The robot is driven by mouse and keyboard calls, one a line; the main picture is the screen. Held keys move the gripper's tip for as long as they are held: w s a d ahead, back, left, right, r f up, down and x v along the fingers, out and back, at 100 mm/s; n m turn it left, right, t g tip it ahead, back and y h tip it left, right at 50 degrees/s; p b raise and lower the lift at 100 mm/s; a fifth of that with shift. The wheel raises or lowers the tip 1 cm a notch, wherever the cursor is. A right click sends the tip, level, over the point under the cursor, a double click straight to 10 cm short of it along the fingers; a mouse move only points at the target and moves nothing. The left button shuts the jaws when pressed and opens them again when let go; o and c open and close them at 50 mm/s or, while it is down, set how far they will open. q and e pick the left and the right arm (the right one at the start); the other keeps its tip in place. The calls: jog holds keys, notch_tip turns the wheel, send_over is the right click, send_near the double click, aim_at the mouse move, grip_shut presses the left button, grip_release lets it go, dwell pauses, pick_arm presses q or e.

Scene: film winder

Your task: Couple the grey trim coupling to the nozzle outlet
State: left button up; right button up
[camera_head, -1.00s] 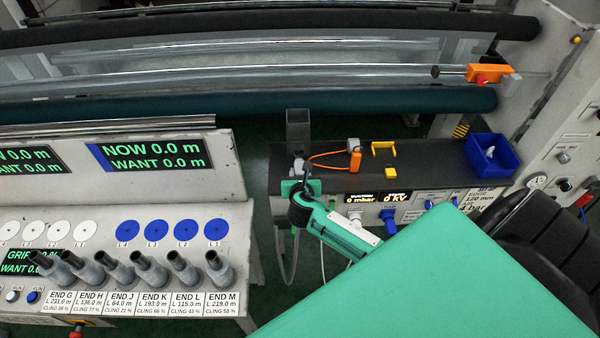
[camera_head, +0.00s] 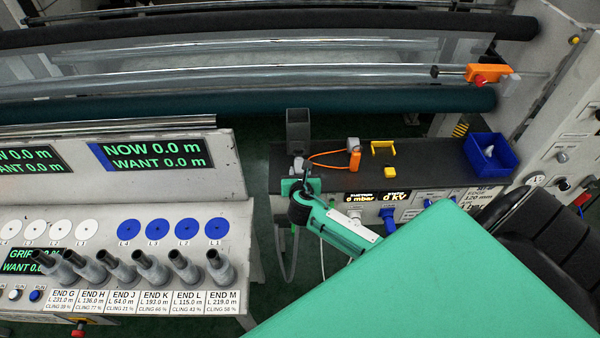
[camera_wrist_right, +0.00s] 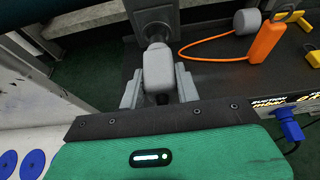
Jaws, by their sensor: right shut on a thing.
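My right gripper (camera_wrist_right: 160,92) is shut on a light grey, rounded block, which I take to be the grey trim coupling (camera_wrist_right: 158,68). In the head view my right gripper (camera_head: 301,178) is at the left end of the dark bench, and the coupling (camera_head: 297,163) shows only as a small pale piece. Just beyond the coupling in the wrist view is a dark round neck, apparently the nozzle outlet (camera_wrist_right: 155,33), below a grey box (camera_wrist_right: 150,10). The coupling lines up with the neck; I cannot tell whether they are joined. My left gripper is out of view.
The dark bench (camera_head: 430,160) carries an orange piece (camera_head: 355,160) on an orange cord, yellow pieces (camera_head: 383,147) and a blue bin (camera_head: 490,152). An upright grey box (camera_head: 298,131) stands at its left end. A console with several grey handles (camera_head: 218,266) is left.

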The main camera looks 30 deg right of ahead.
jog(key=shift+w+d, duration=0.35)
jog(key=shift+w, duration=0.25)
jog(key=shift+w+d, duration=0.35)
jog(key=shift+w, duration=0.2)
jog(key=shift+p, duration=0.4)
dwell(0.4)
jog(key=shift+r+p, duration=0.1)
jog(key=shift+p, duration=0.25)
jog(key=shift+w+d, duration=0.15)
jog(key=shift+w, duration=0.05)
jog(key=o, duration=1.1)
